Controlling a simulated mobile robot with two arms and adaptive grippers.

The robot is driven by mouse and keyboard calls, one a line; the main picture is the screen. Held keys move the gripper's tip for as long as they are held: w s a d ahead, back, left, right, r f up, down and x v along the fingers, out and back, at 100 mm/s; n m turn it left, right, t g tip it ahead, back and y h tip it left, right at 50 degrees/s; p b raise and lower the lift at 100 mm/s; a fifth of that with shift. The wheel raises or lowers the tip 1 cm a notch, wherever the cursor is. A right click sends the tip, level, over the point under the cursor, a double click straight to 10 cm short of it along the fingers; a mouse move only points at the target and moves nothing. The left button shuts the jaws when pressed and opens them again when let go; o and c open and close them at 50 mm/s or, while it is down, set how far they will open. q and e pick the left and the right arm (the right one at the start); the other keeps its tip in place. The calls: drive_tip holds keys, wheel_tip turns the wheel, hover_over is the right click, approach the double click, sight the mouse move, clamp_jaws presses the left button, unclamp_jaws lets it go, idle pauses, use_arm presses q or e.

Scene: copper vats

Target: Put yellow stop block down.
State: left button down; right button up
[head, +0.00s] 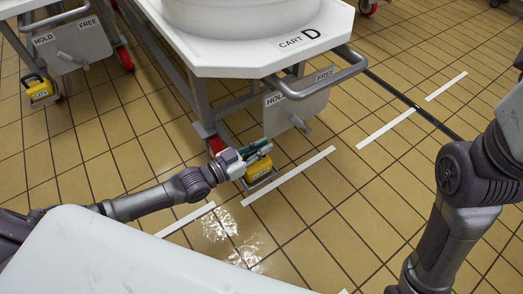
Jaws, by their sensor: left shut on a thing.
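The yellow stop block (260,170) is a small yellow block with a dark label and a pale base, in the middle of the head view. The block is upright at floor level, just right of the red wheel of cart D (213,70) and close to a white floor line. I cannot tell whether its base touches the floor. My right arm shows at the right, but its gripper is out of view.
A second yellow block (38,90) stands on the floor by another cart (75,45) at the upper left. Cart D's HOLD/FREE plate (297,105) and grey handle (318,82) overhang just above my left gripper. Tiled floor (350,210) is open to the right, with white dashes.

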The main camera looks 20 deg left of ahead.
use_arm(q)
drive_tip(key=shift+r, duration=0.15)
drive_tip(key=c, duration=1.2)
unclamp_jaws()
drive_tip(key=shift+f, duration=0.25)
